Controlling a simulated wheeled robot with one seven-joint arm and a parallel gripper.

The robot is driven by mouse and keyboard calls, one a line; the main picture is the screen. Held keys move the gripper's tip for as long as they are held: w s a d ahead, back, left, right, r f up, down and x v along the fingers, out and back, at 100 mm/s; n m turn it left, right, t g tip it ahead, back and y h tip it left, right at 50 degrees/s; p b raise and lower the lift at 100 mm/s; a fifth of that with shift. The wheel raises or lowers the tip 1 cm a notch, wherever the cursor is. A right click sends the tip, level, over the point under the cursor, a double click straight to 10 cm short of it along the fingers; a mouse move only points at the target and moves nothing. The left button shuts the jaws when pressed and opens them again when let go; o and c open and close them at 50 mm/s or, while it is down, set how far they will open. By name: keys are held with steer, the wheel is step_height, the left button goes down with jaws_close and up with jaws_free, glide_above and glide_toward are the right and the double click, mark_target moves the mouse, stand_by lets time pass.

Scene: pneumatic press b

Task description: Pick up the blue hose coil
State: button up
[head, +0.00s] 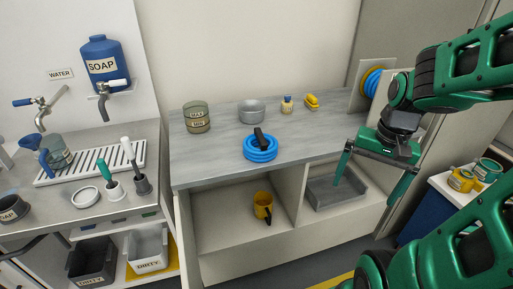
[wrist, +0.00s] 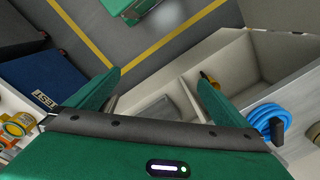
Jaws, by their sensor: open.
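A blue hose coil (head: 260,153) with a black piece standing up from it lies on the grey countertop (head: 215,157), near its front edge. It also shows at the right side of the wrist view (wrist: 262,120). My gripper (head: 366,192) is open and empty, fingers pointing down, to the right of the coil and apart from it. It hangs in front of the counter's right end, near the grey tray (head: 345,197). In the wrist view my gripper (wrist: 155,80) spreads wide with nothing between the fingers.
A measuring jar (head: 197,117), metal bowl (head: 251,111), small bottle (head: 287,104) and yellow object (head: 311,101) stand behind the coil. A blue round thing (head: 373,82) hangs at the panel, partly behind my arm.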

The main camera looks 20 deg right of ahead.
steer(key=w+a+f+m+t+y, duration=0.1)
steer(key=w+a+f+m+y, duration=0.25)
steer(key=w, duration=0.55)
steer(key=m+t+y, duration=0.6)
steer(key=m+t, duration=0.1)
steer(key=m, duration=0.7)
glide_toward(274, 145)
steer(key=x, duration=0.4)
steer(key=shift+w+a+r, duration=0.1)
steer(key=shift+a+r, duration=0.1)
steer(key=shift+r, duration=0.05)
steer(key=shift+w+a, duration=0.2)
steer(key=shift+w, duration=0.05)
steer(key=x, duration=0.4)
steer(key=shift+w+a+f, duration=0.15)
steer(key=shift+w+a, duration=0.1)
steer(key=shift+a, duration=0.05)
steer(key=shift+x, duration=2.65)
steer(key=shift+d+f, duration=0.15)
steer(key=shift+c, duration=0.3)
